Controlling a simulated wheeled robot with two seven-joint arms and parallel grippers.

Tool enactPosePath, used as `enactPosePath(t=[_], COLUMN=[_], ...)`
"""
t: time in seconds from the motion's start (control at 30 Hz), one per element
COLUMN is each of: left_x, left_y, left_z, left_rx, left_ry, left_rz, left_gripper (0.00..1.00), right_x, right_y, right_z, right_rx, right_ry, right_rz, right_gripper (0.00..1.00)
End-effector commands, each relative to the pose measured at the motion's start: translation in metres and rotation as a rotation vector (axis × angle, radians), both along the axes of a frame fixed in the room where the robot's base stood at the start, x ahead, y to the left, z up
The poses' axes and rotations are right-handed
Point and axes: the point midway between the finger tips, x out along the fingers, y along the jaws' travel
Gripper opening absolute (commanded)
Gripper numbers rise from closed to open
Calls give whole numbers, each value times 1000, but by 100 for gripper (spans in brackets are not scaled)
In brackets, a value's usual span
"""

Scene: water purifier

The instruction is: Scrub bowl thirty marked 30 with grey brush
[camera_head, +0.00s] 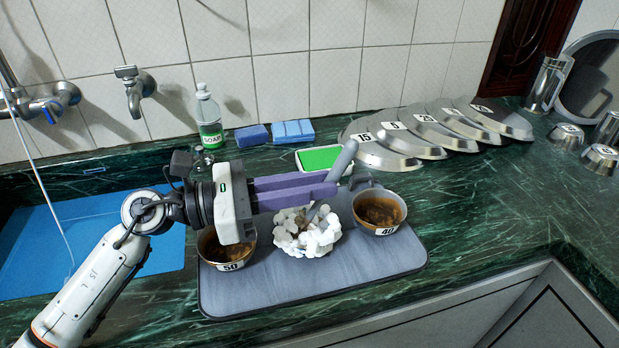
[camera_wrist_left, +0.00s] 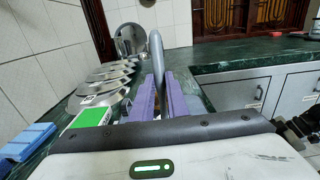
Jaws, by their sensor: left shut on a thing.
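My left gripper (camera_head: 333,182) has purple fingers and is shut on the grey brush (camera_head: 345,158). The brush handle also shows upright between the fingers in the left wrist view (camera_wrist_left: 156,62). The brush is tilted, and its lower part reaches down into white foam (camera_head: 310,238) heaped over a bowl in the middle of the grey mat (camera_head: 320,280). The foam covers most of that bowl, and I cannot read a number on it. A bowl marked 50 (camera_head: 230,267) is on its left, partly behind my gripper, and a bowl marked 40 (camera_head: 385,228) is on its right. Both hold brown dirt.
Several overlapping metal lids (camera_head: 420,135) with number labels lie behind the mat. A green-topped box (camera_head: 318,159), blue sponges (camera_head: 290,131) and a soap bottle (camera_head: 208,115) stand at the back. Metal cups (camera_head: 601,158) are at the right. The counter right of the mat is clear.

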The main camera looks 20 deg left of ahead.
Motion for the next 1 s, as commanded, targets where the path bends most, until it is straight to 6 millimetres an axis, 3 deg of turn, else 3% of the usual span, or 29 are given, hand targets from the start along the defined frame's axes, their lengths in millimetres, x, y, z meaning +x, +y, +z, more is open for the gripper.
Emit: enactPosePath(t=[0.27,1.0], left_x=[-7,6], left_y=[-10,-33], left_z=[-1,2], left_rx=[0,-2], left_ry=[7,1], left_rz=[-4,-2], left_gripper=[0,0], right_x=[0,0], right_y=[0,-1], right_z=[6,16], right_rx=[0,-1], right_ry=[0,0], right_rz=[0,-1], right_gripper=[98,98])
